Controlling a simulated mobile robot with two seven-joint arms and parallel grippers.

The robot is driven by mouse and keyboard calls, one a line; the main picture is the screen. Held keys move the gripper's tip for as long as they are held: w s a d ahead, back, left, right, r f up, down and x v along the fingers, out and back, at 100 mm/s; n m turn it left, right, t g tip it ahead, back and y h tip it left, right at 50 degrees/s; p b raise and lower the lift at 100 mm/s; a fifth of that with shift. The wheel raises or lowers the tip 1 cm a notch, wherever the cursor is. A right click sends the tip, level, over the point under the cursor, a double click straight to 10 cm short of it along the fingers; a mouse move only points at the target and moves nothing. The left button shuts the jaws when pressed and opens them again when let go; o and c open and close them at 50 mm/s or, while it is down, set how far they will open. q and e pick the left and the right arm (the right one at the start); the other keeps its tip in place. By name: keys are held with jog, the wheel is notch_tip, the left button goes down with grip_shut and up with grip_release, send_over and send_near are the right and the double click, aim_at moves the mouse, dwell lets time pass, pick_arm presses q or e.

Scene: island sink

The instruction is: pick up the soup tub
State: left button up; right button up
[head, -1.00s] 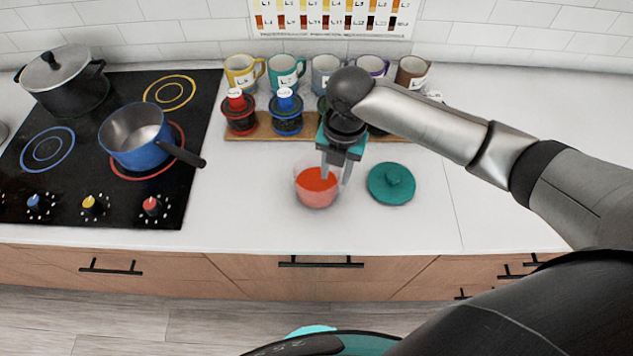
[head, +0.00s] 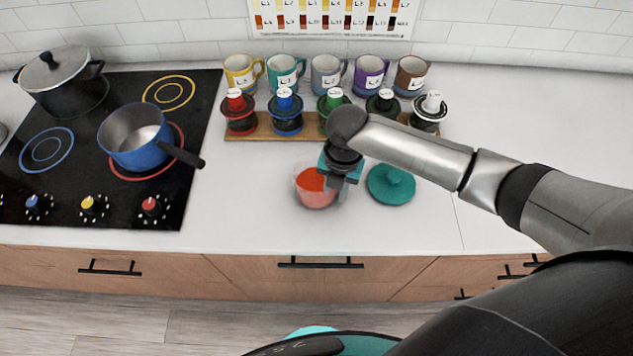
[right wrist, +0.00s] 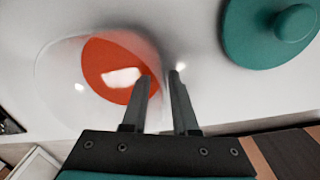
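The soup tub (head: 312,190) is a clear tub with red-orange soup, standing uncovered on the white counter. In the right wrist view the tub (right wrist: 105,75) fills the upper left. My right gripper (head: 340,194) points down at the tub's right side. In the right wrist view the right gripper (right wrist: 160,78) shows a gap between its fingers: the left finger overlaps the soup and the right one is outside the tub's edge. I cannot tell whether either finger touches the wall. My left gripper is not in view.
A teal lid (head: 391,185) lies just right of the tub. Behind are a wooden rack (head: 265,127) with several colour-topped jars and a row of mugs (head: 327,72). A blue saucepan (head: 140,140) is on the cooktop at left. The counter at right is clear.

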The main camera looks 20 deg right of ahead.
grip_shut()
dwell(1.1)
